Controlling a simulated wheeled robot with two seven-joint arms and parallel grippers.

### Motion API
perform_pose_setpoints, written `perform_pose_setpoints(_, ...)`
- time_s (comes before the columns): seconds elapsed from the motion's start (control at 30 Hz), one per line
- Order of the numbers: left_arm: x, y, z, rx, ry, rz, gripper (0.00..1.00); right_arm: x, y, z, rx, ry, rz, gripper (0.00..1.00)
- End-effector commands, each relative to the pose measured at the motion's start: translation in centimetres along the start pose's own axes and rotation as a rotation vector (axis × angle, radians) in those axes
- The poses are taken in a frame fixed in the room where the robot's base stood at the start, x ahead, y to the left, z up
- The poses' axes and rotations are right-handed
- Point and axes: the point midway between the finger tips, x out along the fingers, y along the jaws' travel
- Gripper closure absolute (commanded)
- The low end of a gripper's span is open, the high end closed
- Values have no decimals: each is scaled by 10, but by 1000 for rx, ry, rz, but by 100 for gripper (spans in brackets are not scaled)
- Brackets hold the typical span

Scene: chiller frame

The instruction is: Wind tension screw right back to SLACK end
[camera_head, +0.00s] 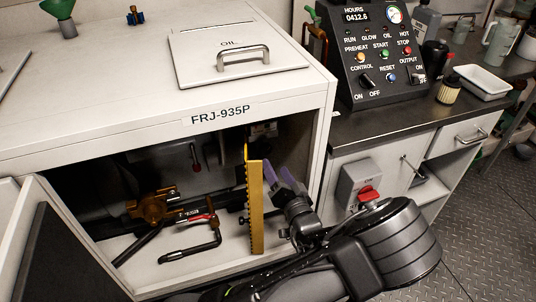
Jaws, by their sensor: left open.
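Inside the open bay of the white cabinet (214,117) marked FRJ-935P, a brass-coloured fitting (150,207) sits at the left on a dark bar. Small labels too small to read and a red part lie beside it. I cannot tell which part is the tension screw, or read a SLACK mark. A bent dark crank-like rod (192,250) lies low in the bay. A yellow upright strip with a toothed edge (256,208) stands at the bay's right. My left gripper (287,178), with purple-grey fingers, is open just right of the strip, apparently empty. My right gripper is out of view.
An open cabinet door (58,255) stands at the lower left. Right of the bay are a grey switch box with a red knob (369,193), close to my arm, and a black control panel (380,55) on the counter. The diamond-plate floor (490,215) is clear.

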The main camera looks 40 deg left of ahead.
Motion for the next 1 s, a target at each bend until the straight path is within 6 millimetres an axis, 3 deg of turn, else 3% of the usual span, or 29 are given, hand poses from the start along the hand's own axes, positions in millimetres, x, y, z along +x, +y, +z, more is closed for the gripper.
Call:
perform_pose_setpoints(0.5, 68, -1, 1, -1, -1, -2, 40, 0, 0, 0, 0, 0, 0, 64)
perform_pose_setpoints(0.87, 75, 0, 0, -2, 0, 0, 40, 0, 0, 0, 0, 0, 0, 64)
perform_pose_setpoints(1.0, 74, 0, 0, -2, 0, 0, 51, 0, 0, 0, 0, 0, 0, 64)
